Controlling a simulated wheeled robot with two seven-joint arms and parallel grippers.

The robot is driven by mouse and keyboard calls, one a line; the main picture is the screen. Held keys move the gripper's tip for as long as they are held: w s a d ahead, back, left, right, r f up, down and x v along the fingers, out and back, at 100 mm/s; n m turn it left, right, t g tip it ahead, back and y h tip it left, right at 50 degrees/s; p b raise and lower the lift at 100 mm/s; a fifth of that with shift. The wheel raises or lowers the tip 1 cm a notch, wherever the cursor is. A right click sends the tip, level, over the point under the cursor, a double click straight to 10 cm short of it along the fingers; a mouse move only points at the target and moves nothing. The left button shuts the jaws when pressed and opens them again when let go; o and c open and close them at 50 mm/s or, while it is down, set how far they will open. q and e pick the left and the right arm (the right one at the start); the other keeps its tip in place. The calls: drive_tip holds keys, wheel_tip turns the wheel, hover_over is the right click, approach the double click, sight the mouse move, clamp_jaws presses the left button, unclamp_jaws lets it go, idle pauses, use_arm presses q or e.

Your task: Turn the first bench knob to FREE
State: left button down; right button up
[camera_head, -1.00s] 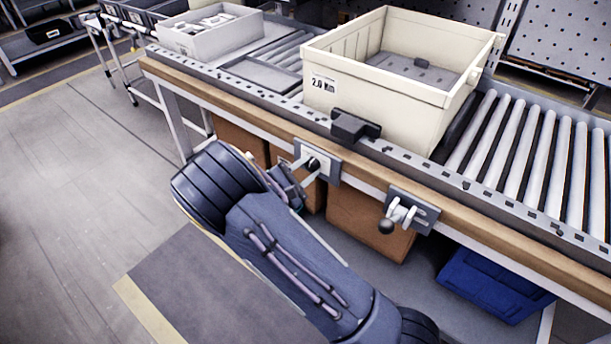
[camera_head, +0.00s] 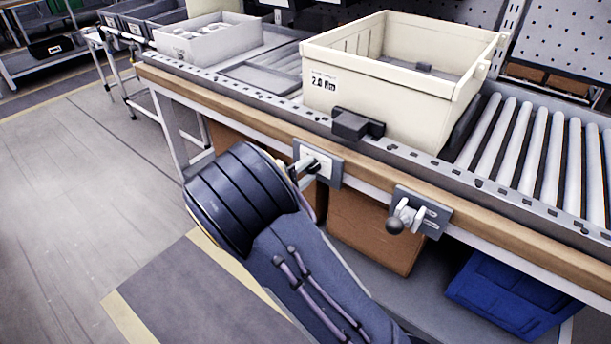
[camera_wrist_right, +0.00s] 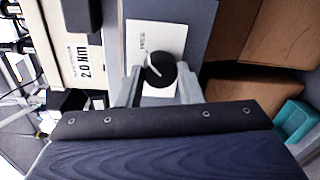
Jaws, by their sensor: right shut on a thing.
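The first bench knob (camera_wrist_right: 160,70) is a round black knob with a pale pointer line, on a white label plate (camera_wrist_right: 146,38) in the right wrist view. In the head view the plate (camera_head: 318,158) is on the bench's front edge, and the knob (camera_head: 310,166) is partly covered. My right gripper (camera_wrist_right: 159,84) has its two grey fingers on either side of the knob and is shut on it. The pointer line slants in the wrist view; the label's lettering is too small to read surely. My left gripper is not in view.
A cream bin (camera_head: 375,90) marked 2.0 Nm stands on the roller conveyor above. A second bracket (camera_head: 425,212) with a white lever and dark ball is to the right on the edge. Cardboard boxes (camera_head: 370,230) and a blue crate (camera_head: 510,295) sit below.

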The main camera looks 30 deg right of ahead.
drive_tip(key=shift+f, duration=0.1)
idle(0.3)
drive_tip(key=o, duration=1)
drive_tip(key=p+v, duration=0.1)
drive_tip(key=v, duration=0.7)
drive_tip(key=shift+s+d, duration=0.1)
drive_tip(key=shift+d, duration=0.05)
